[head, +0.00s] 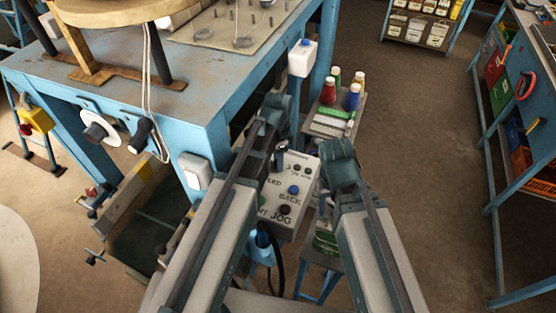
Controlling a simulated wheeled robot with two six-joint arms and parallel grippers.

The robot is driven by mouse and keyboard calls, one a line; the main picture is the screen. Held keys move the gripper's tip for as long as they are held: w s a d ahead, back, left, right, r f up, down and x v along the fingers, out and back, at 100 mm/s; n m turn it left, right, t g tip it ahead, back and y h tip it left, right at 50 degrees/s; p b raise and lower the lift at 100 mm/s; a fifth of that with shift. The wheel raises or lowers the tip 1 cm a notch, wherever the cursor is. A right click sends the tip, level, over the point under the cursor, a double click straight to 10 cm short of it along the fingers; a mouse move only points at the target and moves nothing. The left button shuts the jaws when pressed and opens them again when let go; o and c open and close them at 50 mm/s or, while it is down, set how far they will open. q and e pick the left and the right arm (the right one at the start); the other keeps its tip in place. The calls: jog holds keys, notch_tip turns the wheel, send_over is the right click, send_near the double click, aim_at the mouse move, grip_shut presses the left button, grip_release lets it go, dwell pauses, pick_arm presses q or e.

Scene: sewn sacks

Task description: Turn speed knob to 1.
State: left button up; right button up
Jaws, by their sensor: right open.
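A pale grey control box (291,190) stands in the middle of the head view, between my two arms. Its sloped face carries a blue button (294,190), a dark round button (285,209) and small dark controls (297,168) near the top.
A blue workbench (130,65) with a white handwheel (95,128) fills the left. A small stand behind the box holds thread spools, including a red one (329,91) and a blue one (352,97). Another blue bench (535,185) is at far right. The floor between is clear.

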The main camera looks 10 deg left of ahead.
pick_arm(q)
grip_shut()
jog(key=shift+n, duration=0.3)
jog(key=n, duration=0.4)
jog(key=shift+n, duration=0.4)
jog(key=n, duration=1.1)
jog(key=shift+n, duration=0.3)
jog(key=n, duration=0.6)
jog(key=shift+n, duration=0.4)
